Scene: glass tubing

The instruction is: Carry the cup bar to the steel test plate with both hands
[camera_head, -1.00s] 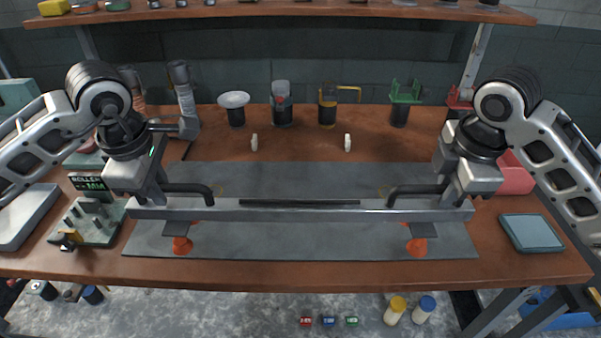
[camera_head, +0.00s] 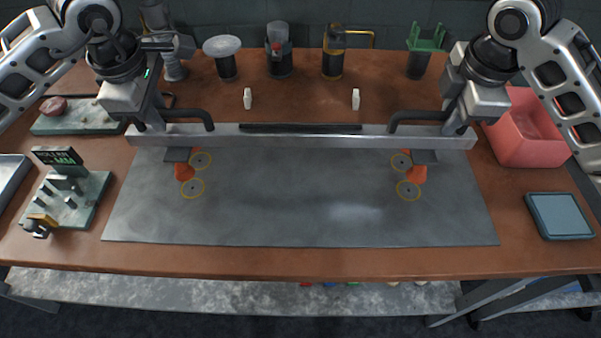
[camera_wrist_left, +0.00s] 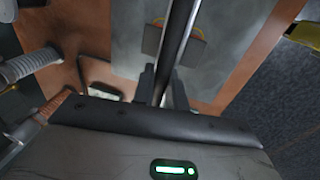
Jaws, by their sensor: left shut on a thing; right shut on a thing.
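The cup bar (camera_head: 300,141) is a long grey beam with a black strip on top and a black bent handle near each end. It spans level above the back part of the steel test plate (camera_head: 300,215). Orange cups (camera_head: 185,173) hang below both ends, near the yellow ring marks; I cannot tell whether they touch the plate. My left gripper (camera_head: 158,118) is shut on the left handle (camera_head: 198,115), which also shows between the fingers in the left wrist view (camera_wrist_left: 165,88). My right gripper (camera_head: 452,120) is shut on the right handle (camera_head: 415,116); its fingertips are partly hidden.
A green fixture (camera_head: 70,195) with a small display stands left of the plate. A red bin (camera_head: 526,130) and a blue-grey pad (camera_head: 560,215) are at the right. Two white pegs (camera_head: 248,98) and several cylinders stand behind the bar. The plate's front is clear.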

